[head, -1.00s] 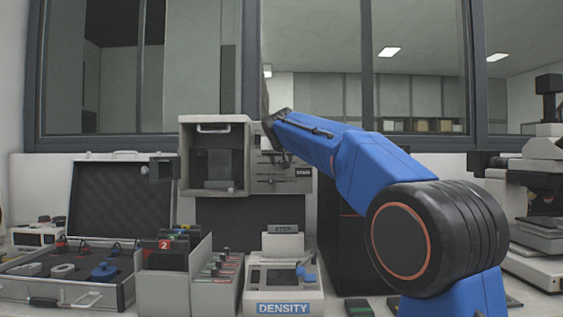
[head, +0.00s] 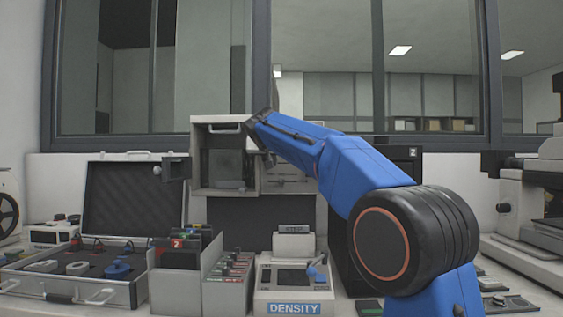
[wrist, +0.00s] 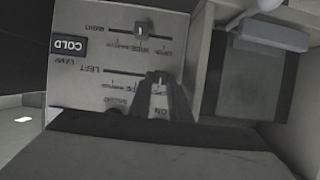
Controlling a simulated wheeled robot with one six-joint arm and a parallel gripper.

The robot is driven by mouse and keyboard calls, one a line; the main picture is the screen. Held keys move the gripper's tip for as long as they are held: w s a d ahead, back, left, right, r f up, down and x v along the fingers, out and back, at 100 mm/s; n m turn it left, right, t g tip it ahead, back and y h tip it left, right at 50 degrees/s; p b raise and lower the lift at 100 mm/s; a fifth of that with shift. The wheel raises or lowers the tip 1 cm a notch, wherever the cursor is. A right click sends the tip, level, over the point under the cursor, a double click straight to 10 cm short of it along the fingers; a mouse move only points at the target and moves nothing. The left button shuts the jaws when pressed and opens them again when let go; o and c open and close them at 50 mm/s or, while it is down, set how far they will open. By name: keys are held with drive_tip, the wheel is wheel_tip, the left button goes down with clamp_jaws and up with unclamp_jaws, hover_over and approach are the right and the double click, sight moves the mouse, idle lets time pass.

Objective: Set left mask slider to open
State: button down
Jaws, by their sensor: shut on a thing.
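The control panel (wrist: 85,98) appears upside down in the wrist view, beside the open box. The left mask slider's track (wrist: 125,72) runs next to the word LEFT. Its knob (wrist: 157,77) stands toward the track's right end in that view, near a partly hidden label. My gripper (wrist: 163,82) is shut on this knob; its fingers hide much of it. The right slider's knob (wrist: 141,29) sits on the other track, near the word WIDE. In the head view the panel (head: 290,184) shows partly, with my arm across it.
The open-fronted box (head: 225,191) adjoins the panel, close to my gripper. Below stand a device labelled DENSITY (head: 294,308), a bin of cards (head: 228,295) and an open case (head: 60,288). A microscope (head: 540,215) stands at the right.

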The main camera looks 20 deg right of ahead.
drive_tip(key=shift+a, duration=0.2)
drive_tip(key=c, duration=1.6)
unclamp_jaws()
drive_tip(key=shift+c, duration=0.2)
